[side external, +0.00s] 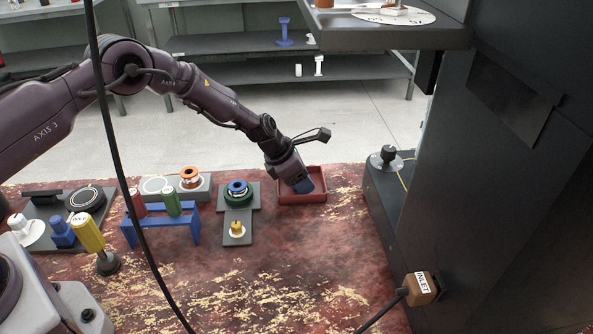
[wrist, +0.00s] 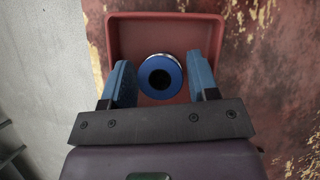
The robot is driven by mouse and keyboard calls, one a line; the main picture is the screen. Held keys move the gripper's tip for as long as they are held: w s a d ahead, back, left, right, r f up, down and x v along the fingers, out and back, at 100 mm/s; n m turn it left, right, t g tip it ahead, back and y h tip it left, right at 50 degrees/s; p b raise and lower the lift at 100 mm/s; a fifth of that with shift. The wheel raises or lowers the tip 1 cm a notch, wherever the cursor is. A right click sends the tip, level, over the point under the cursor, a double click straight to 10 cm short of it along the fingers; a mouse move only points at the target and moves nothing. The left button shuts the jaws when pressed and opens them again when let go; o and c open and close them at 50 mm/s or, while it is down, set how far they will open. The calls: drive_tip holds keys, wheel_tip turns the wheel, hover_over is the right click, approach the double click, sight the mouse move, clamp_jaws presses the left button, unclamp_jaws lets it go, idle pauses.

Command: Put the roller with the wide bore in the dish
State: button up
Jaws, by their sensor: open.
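My gripper (side external: 303,186) is low over the red dish (side external: 318,198), its blue fingers open. In the wrist view, a blue-faced roller (wrist: 146,88) with a silvery rim and a dark round bore is inside the outline of the dish (wrist: 116,30). It lies between my open fingers (wrist: 160,66), with a gap visible on the right; contact on the left is unclear. My gripper hides it in the side view. Another blue-topped roller (side external: 237,186) stands on a green ring. An orange-flanged roller (side external: 190,172) stands on a grey block farther left.
A blue rack (side external: 160,226) holds red and green cylinders left of the dish. A yellow-handled tool (side external: 88,233) stands front left. A tall dark machine (side external: 480,180) bounds the right side. The worn red tabletop (side external: 270,275) is clear in front of the dish.

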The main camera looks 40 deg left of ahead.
drive_tip(key=s+a+r+m, duration=0.2)
drive_tip(key=s+r+m, duration=0.6)
drive_tip(key=r, duration=0.7)
drive_tip(key=s+a+r+m, duration=0.2)
drive_tip(key=s+r+m, duration=0.4)
drive_tip(key=s+r, duration=0.65)
drive_tip(key=s+a+r+m+y, duration=0.1)
drive_tip(key=s+r+m, duration=0.2)
drive_tip(key=s+m, duration=0.4)
drive_tip(key=s+a+r+m+y, duration=0.2)
drive_tip(key=s+r+m, duration=0.1)
drive_tip(key=s+m, duration=0.5)
drive_tip(key=s, duration=0.3)
drive_tip(key=shift+s+a+r+t, duration=0.15)
drive_tip(key=shift+s+t, duration=0.05)
drive_tip(key=shift+t, duration=0.1)
idle(0.4)
